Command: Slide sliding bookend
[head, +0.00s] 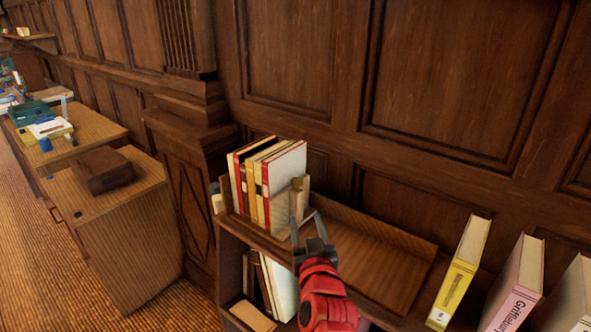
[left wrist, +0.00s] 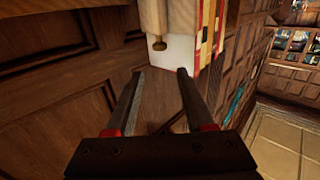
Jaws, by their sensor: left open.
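The sliding bookend (head: 298,197) is a light wooden upright on the shelf, standing against the right end of a row of books (head: 268,178). In the left wrist view the wooden bookend (left wrist: 154,14) shows at the top with a small brass knob (left wrist: 158,44). My left gripper (head: 306,220), on a red arm, is open just in front of and below the bookend. In the left wrist view its two fingers (left wrist: 160,76) are spread with nothing between them, and the knob lies beyond the tips. My right gripper is not in view.
The shelf (head: 385,260) is bare right of the bookend, up to a yellow book (head: 461,272) and a pink book (head: 516,285). More books (head: 280,285) stand on the lower shelf. A desk with a brown box (head: 103,170) is at the left. Panelled wall stands behind.

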